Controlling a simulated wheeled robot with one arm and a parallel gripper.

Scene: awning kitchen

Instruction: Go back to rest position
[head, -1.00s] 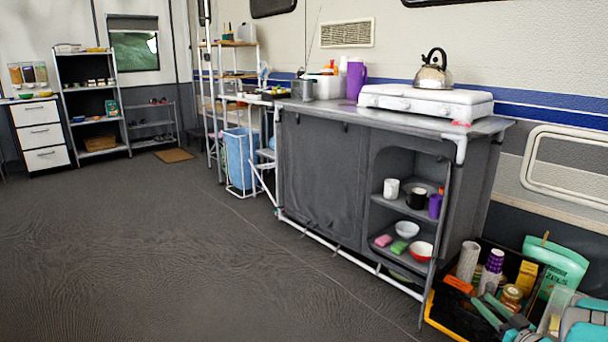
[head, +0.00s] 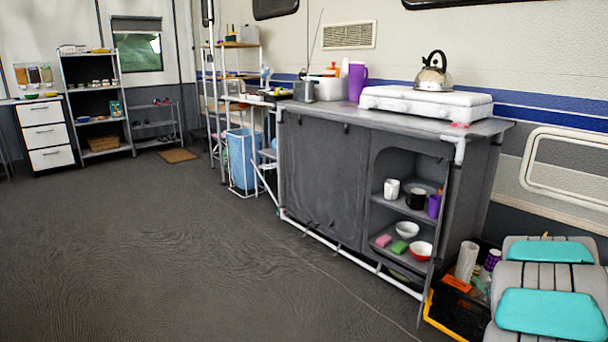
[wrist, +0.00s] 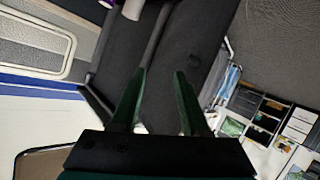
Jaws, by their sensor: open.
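My gripper (wrist: 161,73) shows in the wrist view with its two dark green fingers apart. No object is between the fingers. The wrist view is turned over, with the grey kitchen unit (wrist: 185,45) beyond the fingers. In the head view my grey and teal arm fills the lower right corner, and the fingers cannot be made out there.
In the head view the kitchen unit (head: 322,185) holds a stove (head: 425,103) with a kettle (head: 433,75). A black crate (head: 452,309) stands beside it, partly hidden by my arm. The floor (head: 150,255) at left is clear.

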